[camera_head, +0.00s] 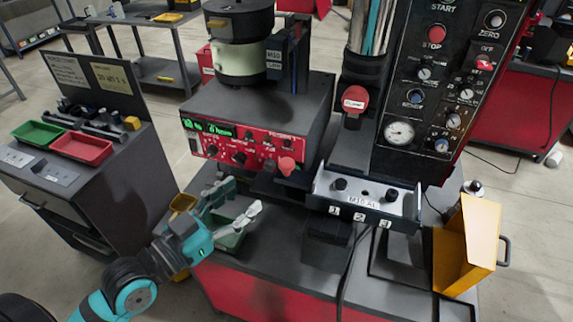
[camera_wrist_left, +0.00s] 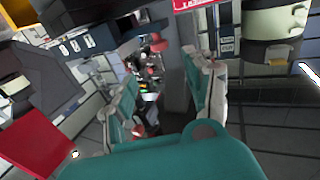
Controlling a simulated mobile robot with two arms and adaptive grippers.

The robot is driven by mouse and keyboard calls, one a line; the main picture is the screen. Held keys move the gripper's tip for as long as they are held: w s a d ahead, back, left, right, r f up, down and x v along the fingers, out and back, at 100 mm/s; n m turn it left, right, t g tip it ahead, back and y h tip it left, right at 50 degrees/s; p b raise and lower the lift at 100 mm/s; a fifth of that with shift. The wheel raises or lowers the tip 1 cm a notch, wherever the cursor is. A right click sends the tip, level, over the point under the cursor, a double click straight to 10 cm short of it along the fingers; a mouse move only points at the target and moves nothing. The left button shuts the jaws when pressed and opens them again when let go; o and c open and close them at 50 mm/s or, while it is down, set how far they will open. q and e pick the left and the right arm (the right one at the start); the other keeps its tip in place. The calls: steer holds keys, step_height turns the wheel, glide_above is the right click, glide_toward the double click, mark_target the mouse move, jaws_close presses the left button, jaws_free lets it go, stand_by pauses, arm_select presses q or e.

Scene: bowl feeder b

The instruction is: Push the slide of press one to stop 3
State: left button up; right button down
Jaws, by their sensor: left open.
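The press (camera_head: 353,125) stands right of centre, with a round red label on its column. At its foot is a plate (camera_head: 365,200) marked M10 AL with two black knobs and stop numbers 1, 2 and 3 along its front edge. I cannot tell clearly which part is the slide or at which stop it stands. My left gripper (camera_head: 243,197) is open and empty, left of the plate and apart from it, low in front of the red control panel. In the left wrist view its two teal fingers (camera_wrist_left: 165,95) are spread, and the number plate (camera_wrist_left: 76,46) shows at upper left. My right gripper is out of view.
The bowl feeder (camera_head: 240,50) sits on a box with a red panel (camera_head: 245,143). A red knob (camera_head: 287,166) stands between gripper and plate. A green bin (camera_head: 230,238) lies below the gripper. A yellow holder (camera_head: 468,245) stands at right. A cart with trays (camera_head: 82,147) is at left.

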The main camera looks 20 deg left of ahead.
mark_target(283, 165)
arm_select(q)
steer(key=p+x, duration=0.3)
steer(key=x, duration=0.9)
steer(key=shift+w+d+r+p, duration=0.1)
steer(key=shift+w+p, duration=0.1)
steer(key=shift+p, duration=0.2)
steer(key=shift+w+d, duration=0.2)
steer(key=shift+w, duration=0.25)
jaws_close()
steer(key=shift+w, duration=0.1)
